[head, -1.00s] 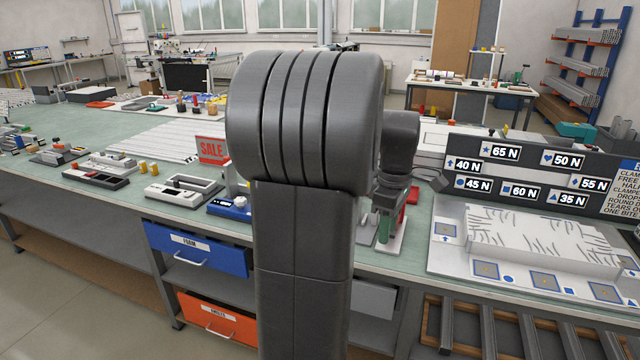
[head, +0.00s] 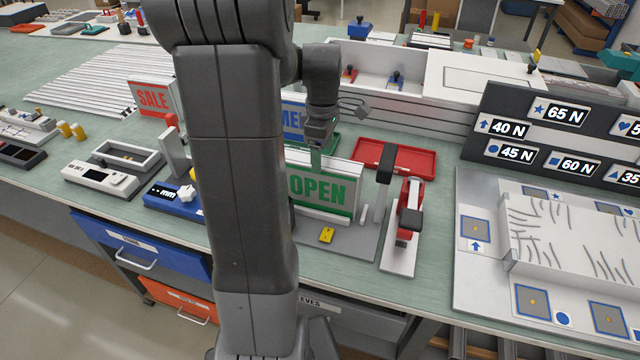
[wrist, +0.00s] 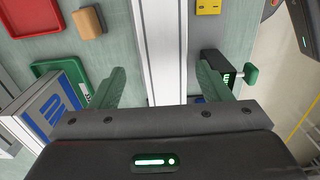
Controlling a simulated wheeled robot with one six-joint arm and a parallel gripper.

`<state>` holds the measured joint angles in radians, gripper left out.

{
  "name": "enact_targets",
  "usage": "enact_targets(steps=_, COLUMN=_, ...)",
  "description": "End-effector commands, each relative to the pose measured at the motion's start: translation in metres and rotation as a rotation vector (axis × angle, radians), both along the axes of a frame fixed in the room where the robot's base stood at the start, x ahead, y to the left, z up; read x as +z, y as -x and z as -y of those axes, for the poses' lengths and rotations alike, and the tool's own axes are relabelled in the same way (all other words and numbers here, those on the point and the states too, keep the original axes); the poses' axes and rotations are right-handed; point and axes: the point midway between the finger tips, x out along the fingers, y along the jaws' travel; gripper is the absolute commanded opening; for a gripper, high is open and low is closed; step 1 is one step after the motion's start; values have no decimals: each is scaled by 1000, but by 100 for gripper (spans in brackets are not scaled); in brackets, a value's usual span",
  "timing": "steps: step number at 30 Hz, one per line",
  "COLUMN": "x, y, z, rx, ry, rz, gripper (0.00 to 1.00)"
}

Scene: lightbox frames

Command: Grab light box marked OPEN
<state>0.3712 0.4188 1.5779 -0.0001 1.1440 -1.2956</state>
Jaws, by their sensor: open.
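In the wrist view the box's top shows as a long pale band (wrist: 165,45). My gripper (wrist: 163,80) is open there, with one green finger on each side of the band and visible gaps. My arm covers the box's left part in the head view.
A blue-lettered box (head: 292,120) stands behind OPEN, and a red SALE box (head: 153,99) is to the left. A red tray (head: 420,160) lies behind right. A red-and-grey clamp (head: 408,225) stands right, and a yellow piece (head: 327,235) lies in front.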

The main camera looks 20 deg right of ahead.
Motion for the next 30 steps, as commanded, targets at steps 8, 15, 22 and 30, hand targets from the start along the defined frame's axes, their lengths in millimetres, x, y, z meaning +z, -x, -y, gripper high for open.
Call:
enact_targets(steps=8, x=-38, y=3, z=-6, rx=0, ry=-2, rz=-6, gripper=71)
enact_targets(steps=15, x=-51, y=2, z=-5, rx=0, ry=-1, rz=-1, gripper=71)
enact_targets(steps=22, x=-51, y=2, z=-5, rx=0, ry=-1, rz=-1, gripper=53)
enact_targets(steps=30, x=-51, y=2, z=-5, rx=0, ry=0, rz=0, gripper=0)
